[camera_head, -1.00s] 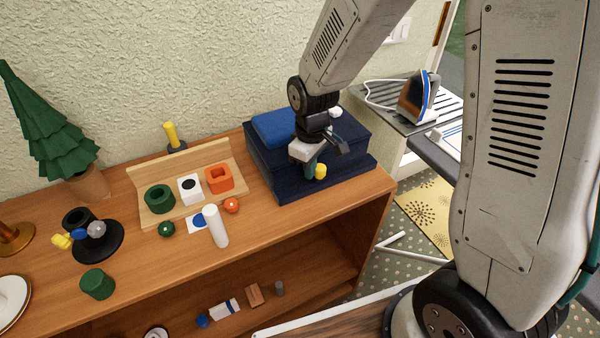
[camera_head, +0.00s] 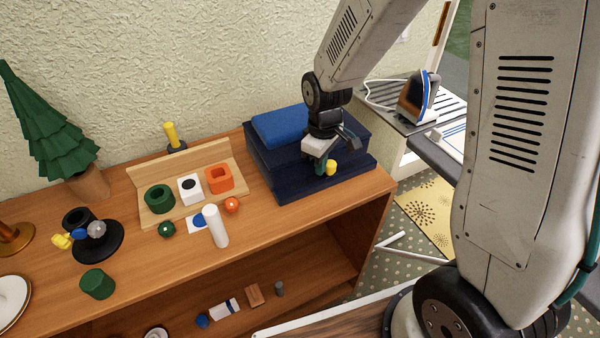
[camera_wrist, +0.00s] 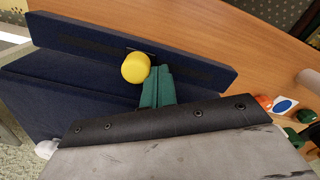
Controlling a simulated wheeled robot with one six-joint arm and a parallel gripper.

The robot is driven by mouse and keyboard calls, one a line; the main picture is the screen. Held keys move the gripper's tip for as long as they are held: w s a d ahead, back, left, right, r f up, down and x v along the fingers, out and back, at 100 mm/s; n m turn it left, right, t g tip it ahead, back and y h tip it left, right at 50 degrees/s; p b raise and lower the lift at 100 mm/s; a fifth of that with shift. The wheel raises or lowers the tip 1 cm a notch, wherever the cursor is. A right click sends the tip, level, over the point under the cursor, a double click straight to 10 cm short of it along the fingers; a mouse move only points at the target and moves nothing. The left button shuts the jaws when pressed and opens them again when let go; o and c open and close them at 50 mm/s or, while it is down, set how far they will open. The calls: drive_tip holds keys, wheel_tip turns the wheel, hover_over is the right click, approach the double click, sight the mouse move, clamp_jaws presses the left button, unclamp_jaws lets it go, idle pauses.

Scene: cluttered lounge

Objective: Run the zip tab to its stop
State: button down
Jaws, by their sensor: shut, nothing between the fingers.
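The zip tab is a yellow round knob (camera_head: 331,167) on the front of a dark navy case (camera_head: 282,181). In the wrist view the knob (camera_wrist: 136,67) stands at a dark slot line along the navy front strip (camera_wrist: 75,36). My gripper (camera_head: 321,166) has green fingers, shut and empty. In the head view they are just left of the knob; in the wrist view the fingertips (camera_wrist: 158,72) lie right beside it. They seem to touch its side, but I cannot be sure. The stop itself cannot be made out.
A folded blue cloth (camera_head: 285,127) lies on the case. Left of it are a wooden rack (camera_head: 146,178) with rings, a white cylinder (camera_head: 216,227) and small balls. An iron (camera_head: 418,96) stands on a board to the right. The shelf top in front of the case is clear.

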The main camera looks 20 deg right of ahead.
drive_tip(key=shift+w+d, duration=0.25)
drive_tip(key=shift+d, duration=1.1)
drive_tip(key=shift+w+d, duration=0.2)
drive_tip(key=shift+d, duration=1.1)
drive_tip(key=shift+w+d, duration=0.25)
drive_tip(key=shift+d, duration=1.1)
drive_tip(key=shift+s+a, duration=0.15)
drive_tip(key=shift+a, duration=0.65)
wheel_tip(320, 180, up, 7)
drive_tip(key=s+r+m, duration=0.2)
drive_tip(key=s+r, duration=0.3)
drive_tip(key=s, duration=0.3)
drive_tip(key=s+r+m+t, duration=0.1)
drive_tip(key=s+r+m, duration=0.2)
drive_tip(key=s+r, duration=0.2)
drive_tip(key=s+a+r+m, duration=0.1)
drive_tip(key=s+r+m, duration=0.2)
drive_tip(key=s, duration=0.8)
wheel_tip(320, 180, up, 2)
drive_tip(key=shift+s, duration=0.25)
